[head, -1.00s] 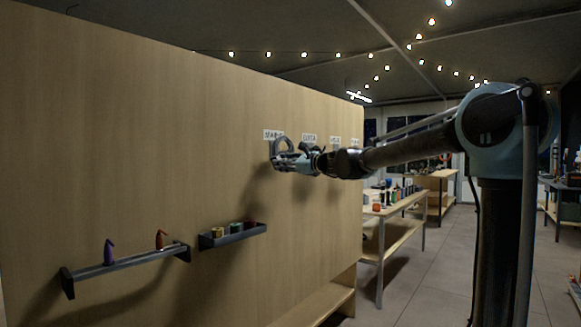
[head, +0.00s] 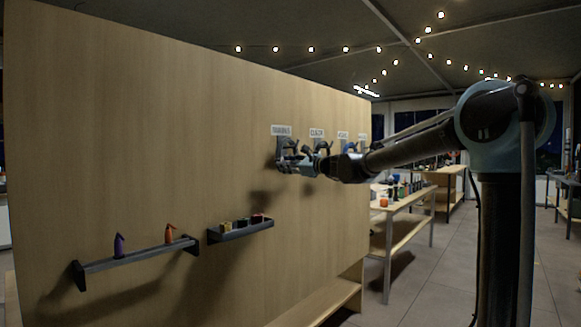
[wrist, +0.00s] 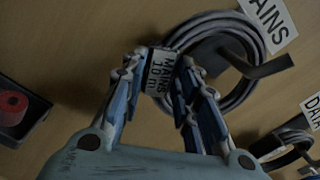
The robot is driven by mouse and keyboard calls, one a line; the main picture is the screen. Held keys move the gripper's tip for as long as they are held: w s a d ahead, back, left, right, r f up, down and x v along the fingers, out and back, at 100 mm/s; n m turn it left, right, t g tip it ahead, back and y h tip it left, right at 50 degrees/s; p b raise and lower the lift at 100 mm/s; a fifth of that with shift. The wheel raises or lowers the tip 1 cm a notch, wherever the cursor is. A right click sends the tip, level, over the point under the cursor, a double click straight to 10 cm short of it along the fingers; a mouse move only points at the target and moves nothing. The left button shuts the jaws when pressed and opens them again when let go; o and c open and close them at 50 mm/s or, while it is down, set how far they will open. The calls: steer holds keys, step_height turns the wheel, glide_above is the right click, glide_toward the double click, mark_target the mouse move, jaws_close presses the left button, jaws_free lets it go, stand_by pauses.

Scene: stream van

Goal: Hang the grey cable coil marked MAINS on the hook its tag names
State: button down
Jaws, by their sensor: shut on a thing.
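The grey cable coil (wrist: 181,36) shows in the wrist view against the wooden board, below a white sign reading MAINS (wrist: 268,20). Its loop surrounds the dark hook (wrist: 258,68), whose arm crosses in front of the coil's right side. Whether the coil's weight rests on the hook I cannot tell. The coil's white tag (wrist: 159,72) reads MAINS 10 m and sits between my fingertips. My gripper (wrist: 159,78) is shut on the coil at this tag. In the head view my gripper (head: 286,162) is at the board, just under the leftmost sign (head: 281,130).
More signs and hooks continue rightward along the board. A small shelf (head: 240,232) and a rail (head: 135,262) with bottles jut out lower left. A table (head: 405,207) stands behind the board.

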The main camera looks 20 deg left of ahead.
steer(key=c, duration=1.2)
jaws_free()
steer(key=shift+o, duration=0.2)
steer(key=v, duration=2)
steer(key=shift+w+d+f, duration=0.1)
steer(key=shift+f, duration=0.05)
